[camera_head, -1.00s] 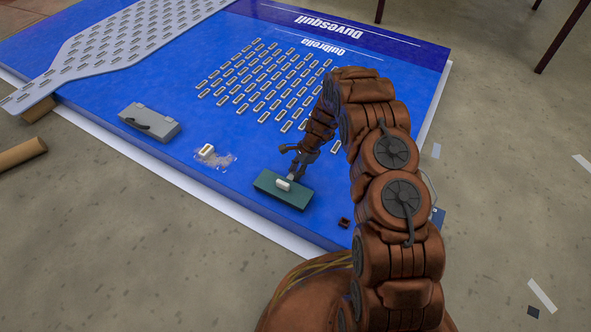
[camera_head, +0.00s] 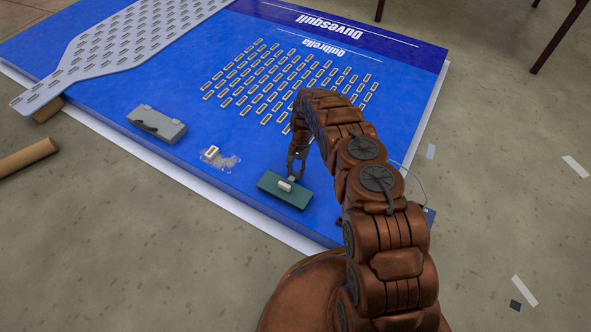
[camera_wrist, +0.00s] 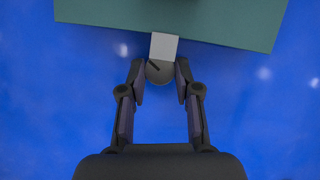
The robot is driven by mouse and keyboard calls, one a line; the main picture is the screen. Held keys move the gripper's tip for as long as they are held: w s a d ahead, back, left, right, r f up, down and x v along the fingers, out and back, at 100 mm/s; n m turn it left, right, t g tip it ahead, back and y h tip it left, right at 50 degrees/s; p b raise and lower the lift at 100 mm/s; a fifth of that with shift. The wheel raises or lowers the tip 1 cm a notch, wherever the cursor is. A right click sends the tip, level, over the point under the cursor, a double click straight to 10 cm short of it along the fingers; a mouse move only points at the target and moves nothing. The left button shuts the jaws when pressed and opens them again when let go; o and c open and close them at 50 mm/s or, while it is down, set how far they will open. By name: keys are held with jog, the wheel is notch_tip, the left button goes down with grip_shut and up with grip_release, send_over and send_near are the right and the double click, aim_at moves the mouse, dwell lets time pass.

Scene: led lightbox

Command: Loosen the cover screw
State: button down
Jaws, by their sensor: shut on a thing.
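A round grey screw head (camera_wrist: 160,74) with a dark slot shows in the wrist view, at the end of a pale grey tab (camera_wrist: 164,46) that juts from the teal box (camera_wrist: 235,22). My gripper (camera_wrist: 159,66) is shut on the screw, one fingertip at each side of it. In the head view my gripper (camera_head: 297,170) points down at the far edge of the teal box (camera_head: 270,188). The screw is too small to make out in the head view.
The box stands on a big blue panel (camera_head: 130,175). To the left are a grey case (camera_head: 157,124) and a white piece (camera_head: 211,152) in a pale smear. Rows of small slotted lights (camera_head: 290,80) lie behind. A perforated grey strip (camera_head: 100,48) lies far left.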

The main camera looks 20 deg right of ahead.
jog(key=n+h, duration=0.1)
jog(key=n, duration=0.1)
jog(key=n+g+h, duration=0.1)
jog(key=n, duration=0.2)
jog(key=shift+a+n+p, duration=0.15)
jog(key=shift+n+p, duration=0.15)
jog(key=shift+p, duration=0.1)
dwell(0.3)
jog(key=c, duration=1.1)
grip_release()
jog(key=shift+w, duration=0.1)
jog(key=v, duration=1.1)
jog(key=shift+r, duration=0.45)
jog(key=shift+w+r, duration=0.1)
